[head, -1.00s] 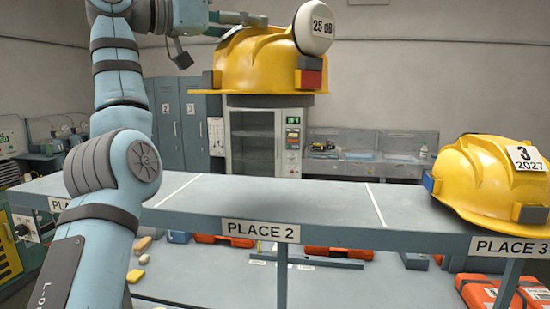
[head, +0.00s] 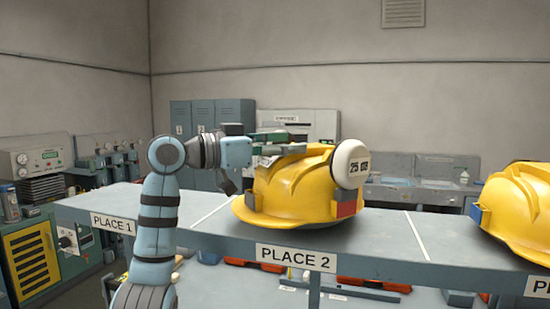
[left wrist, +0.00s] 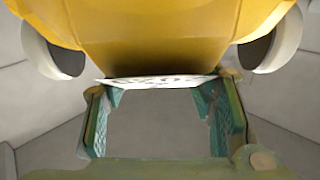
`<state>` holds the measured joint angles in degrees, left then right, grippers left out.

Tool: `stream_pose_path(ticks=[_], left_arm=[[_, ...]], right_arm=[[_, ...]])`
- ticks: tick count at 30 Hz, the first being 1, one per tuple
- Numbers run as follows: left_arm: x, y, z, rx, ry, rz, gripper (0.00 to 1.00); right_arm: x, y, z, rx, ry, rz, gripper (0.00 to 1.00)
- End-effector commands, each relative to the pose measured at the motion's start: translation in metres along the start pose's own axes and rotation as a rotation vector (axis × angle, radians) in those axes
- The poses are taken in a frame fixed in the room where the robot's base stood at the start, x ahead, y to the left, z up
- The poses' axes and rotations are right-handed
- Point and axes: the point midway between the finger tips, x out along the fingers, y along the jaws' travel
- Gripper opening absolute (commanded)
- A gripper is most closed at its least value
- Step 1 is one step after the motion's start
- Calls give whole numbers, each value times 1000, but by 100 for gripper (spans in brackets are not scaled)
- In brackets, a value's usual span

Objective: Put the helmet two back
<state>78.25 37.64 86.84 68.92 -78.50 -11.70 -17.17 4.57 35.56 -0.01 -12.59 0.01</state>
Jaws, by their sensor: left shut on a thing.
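A yellow helmet (head: 300,190) with a white ear cup marked 25 dB (head: 351,164) is upright over the PLACE 2 section of the shelf (head: 380,225). Its brim is at the shelf top; I cannot tell for sure whether it touches. My left gripper (head: 278,140) is at the helmet's upper left side, shut on it. In the left wrist view, the green finger pads (left wrist: 165,112) are below the yellow shell (left wrist: 165,40) and a white label (left wrist: 155,80), seen edge-on. The exact grip contact is partly hidden. My right gripper is not in view.
Another yellow helmet (head: 515,215) sits at the right, beyond the white divider line (head: 417,237). The PLACE 1 section (head: 120,203) on the left looks bare where it shows. Orange cases (head: 360,283) lie below the shelf.

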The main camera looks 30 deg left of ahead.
Motion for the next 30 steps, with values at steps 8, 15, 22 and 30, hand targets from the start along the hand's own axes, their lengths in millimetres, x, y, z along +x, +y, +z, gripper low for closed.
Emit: stream_pose_path(ticks=[8, 15, 22, 30], left_arm=[[3, 3, 20, 1, 0, 6, 0], [2, 2, 20, 0, -3, 5, 71], [0, 2, 20, 0, -2, 4, 71], [-44, 0, 23, 2, -1, -1, 71]], right_arm=[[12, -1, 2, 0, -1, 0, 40], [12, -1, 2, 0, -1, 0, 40], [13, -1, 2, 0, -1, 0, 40], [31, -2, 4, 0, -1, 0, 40]])
